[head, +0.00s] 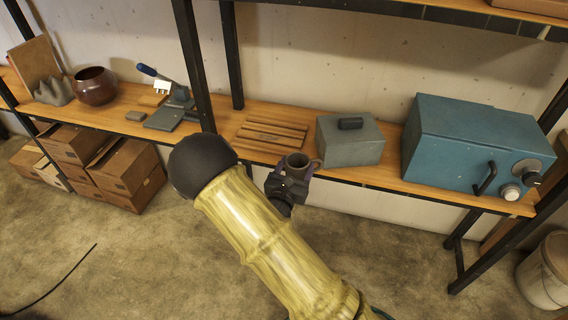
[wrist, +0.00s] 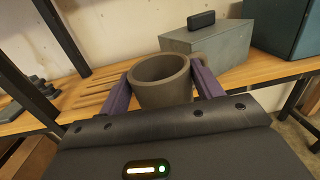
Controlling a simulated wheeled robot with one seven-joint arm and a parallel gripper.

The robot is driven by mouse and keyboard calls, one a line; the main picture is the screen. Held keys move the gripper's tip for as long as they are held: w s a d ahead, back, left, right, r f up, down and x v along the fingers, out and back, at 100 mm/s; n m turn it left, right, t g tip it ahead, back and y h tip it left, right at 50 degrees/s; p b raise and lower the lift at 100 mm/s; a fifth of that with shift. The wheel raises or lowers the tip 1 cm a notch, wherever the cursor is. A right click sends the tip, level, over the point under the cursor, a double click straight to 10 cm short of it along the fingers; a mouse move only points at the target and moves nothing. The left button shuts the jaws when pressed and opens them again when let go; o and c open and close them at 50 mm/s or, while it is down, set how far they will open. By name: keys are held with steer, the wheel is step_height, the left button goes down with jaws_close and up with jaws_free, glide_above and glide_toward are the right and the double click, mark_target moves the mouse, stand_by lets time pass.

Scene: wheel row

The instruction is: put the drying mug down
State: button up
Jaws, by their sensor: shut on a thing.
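The drying mug (head: 297,161) is a grey-brown cup with a handle at its right. My gripper (head: 290,176) is shut on it at the front edge of the wooden shelf. In the wrist view the mug (wrist: 162,82) stands upright between the two purple fingers of my gripper (wrist: 162,88), and its open top faces up. Its handle shows behind the right finger. The mug's base is hidden by the gripper body, so I cannot tell whether it touches anything.
A slatted wooden rack (head: 272,134) lies on the shelf (head: 226,110) behind and left of the mug. A grey lidded box (head: 348,140) stands right of it, then a blue kiln-like box (head: 470,145). A black shelf post (head: 193,60) rises at left. Cardboard boxes (head: 117,172) sit below.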

steer(key=d+f+n+y, duration=0.1)
steer(key=d+f+y, duration=0.1)
steer(key=d+f, duration=0.5)
steer(key=shift+s+d, duration=0.25)
steer(key=shift+s, duration=0.1)
